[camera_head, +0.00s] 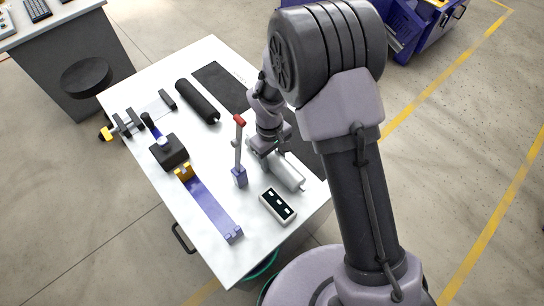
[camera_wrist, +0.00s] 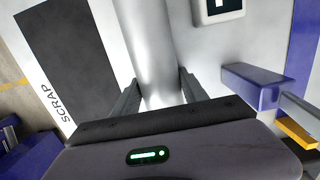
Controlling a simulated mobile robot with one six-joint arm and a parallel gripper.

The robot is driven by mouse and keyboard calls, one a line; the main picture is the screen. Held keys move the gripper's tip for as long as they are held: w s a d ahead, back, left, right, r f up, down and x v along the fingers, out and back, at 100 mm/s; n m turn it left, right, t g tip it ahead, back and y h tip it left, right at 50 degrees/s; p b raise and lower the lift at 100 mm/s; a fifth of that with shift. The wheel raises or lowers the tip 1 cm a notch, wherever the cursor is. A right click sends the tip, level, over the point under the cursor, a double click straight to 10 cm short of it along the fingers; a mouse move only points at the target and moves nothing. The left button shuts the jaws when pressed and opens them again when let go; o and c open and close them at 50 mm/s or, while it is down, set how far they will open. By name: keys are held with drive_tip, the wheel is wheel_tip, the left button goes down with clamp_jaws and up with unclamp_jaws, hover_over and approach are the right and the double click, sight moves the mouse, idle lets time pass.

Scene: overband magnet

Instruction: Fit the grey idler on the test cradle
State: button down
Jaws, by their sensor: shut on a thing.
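The grey idler (camera_head: 287,174) is a smooth light-grey cylinder at the table's right side. My gripper (camera_head: 267,150) is shut on it near its far end. In the wrist view the idler (camera_wrist: 150,35) runs up between the two fingers of my gripper (camera_wrist: 160,77). Its near end is hidden by the gripper body. I cannot tell whether it rests on the table or is slightly raised. A long blue bracket with a yellow block at one end, seemingly the test cradle (camera_head: 210,207), lies empty along the table's front edge.
A blue-based post with a red top (camera_head: 239,150) stands between idler and cradle; its base (camera_wrist: 255,86) shows close on the right. A white panel (camera_head: 277,206) lies near the idler. A black roller (camera_head: 197,101), black box (camera_head: 169,152) and dark SCRAP mat (camera_head: 215,79) occupy the table.

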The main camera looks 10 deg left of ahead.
sight(274, 155)
drive_tip(key=shift+r+p, duration=2)
drive_tip(key=shift+r, duration=0.75)
